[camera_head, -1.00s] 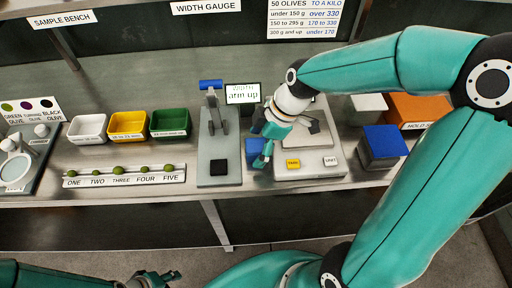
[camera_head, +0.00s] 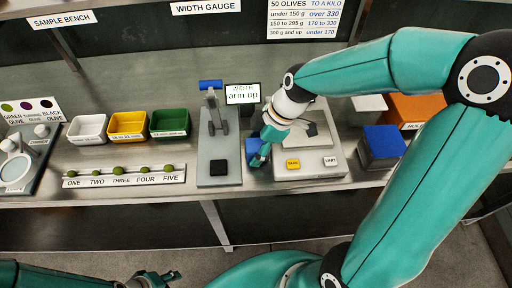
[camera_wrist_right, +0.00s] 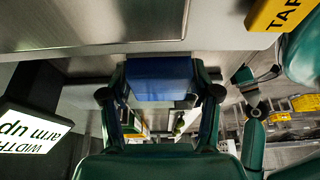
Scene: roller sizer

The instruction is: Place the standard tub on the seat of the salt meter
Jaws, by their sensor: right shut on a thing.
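My right gripper (camera_head: 258,155) is shut on a blue block-like thing (camera_head: 252,147), between the width gauge and the scale. In the right wrist view the blue thing (camera_wrist_right: 160,80) sits between both fingers; whether it is the standard tub I cannot tell. My left gripper (camera_head: 158,278) is at the bottom edge, small and partly cut off, its jaws unclear. A grey device with a round pale plate (camera_head: 15,172) stands at the far left, partly out of view. I cannot read a salt meter label on it.
The width gauge (camera_head: 218,178) and the scale with a yellow TARE button (camera_head: 292,163) flank the right gripper. White (camera_head: 88,128), yellow (camera_head: 127,124) and green (camera_head: 169,122) trays stand left, behind a numbered olive rack (camera_head: 124,178). A blue-topped box (camera_head: 384,141) stands right.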

